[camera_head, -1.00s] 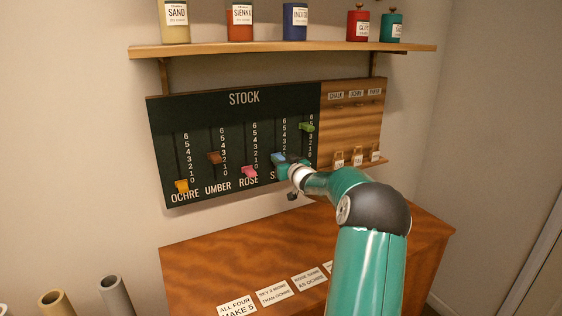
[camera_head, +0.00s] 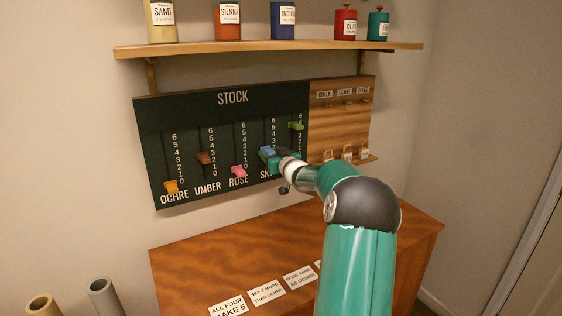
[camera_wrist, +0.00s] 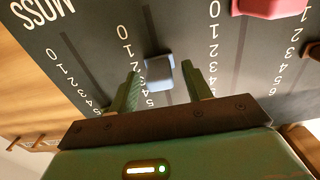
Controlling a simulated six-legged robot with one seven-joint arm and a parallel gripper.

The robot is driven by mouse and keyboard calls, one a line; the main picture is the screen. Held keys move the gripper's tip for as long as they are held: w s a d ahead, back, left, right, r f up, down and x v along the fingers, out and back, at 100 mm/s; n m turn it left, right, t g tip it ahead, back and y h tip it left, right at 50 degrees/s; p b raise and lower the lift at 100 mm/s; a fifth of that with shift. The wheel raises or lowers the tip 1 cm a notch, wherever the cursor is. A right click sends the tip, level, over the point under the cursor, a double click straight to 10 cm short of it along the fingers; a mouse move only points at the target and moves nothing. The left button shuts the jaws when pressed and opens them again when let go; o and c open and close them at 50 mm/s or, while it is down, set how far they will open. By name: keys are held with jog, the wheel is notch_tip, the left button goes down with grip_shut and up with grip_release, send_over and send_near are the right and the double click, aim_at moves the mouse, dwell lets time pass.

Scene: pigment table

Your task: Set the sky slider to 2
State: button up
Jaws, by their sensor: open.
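The sky slider's blue handle (camera_head: 267,150) is on the dark STOCK board (camera_head: 222,118), in the lower half of its column. In the wrist view, where the board is upside down, the blue handle (camera_wrist: 160,72) lies between the two green fingers of my gripper (camera_wrist: 162,85). The fingers are apart, with gaps on both sides of the handle. It is below the 1 mark, near 2, but a finger hides the digits beside it. In the head view my gripper (camera_head: 275,160) is at the sky column and covers part of it.
The pink rose handle (camera_head: 239,171) is left of my gripper, and the green handle (camera_head: 296,126) is higher on the right. Brown umber (camera_head: 205,158) and orange ochre (camera_head: 171,187) handles are farther left. A shelf (camera_head: 270,49) with jars is above; a wooden cabinet (camera_head: 200,262) with cards is below.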

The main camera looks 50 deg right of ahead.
jog(key=v, duration=1.2)
jog(key=shift+s, duration=0.4)
jog(key=shift+a+r, duration=0.1)
jog(key=shift+r, duration=0.05)
jog(key=w+a+r+g, duration=0.1)
jog(key=a+r+g, duration=0.15)
jog(key=a, duration=0.85)
jog(key=a+r+g, duration=0.1)
jog(key=a+g, duration=0.2)
jog(key=a, duration=0.8)
jog(key=s+a+f+n+g+y, duration=0.1)
jog(key=s+a+f+g+y, duration=0.1)
jog(key=s+a, duration=0.9)
jog(key=s+a+f+n+g+y, duration=0.2)
jog(key=s+a+f, duration=0.4)
jog(key=s+a, duration=0.5)
jog(key=a+g+y, duration=0.1)
jog(key=a+g, duration=0.1)
jog(key=a, duration=0.2)
jog(key=shift+a+f+y, duration=0.2)
jog(key=shift+a+y, duration=0.05)
jog(key=shift+y, duration=0.05)
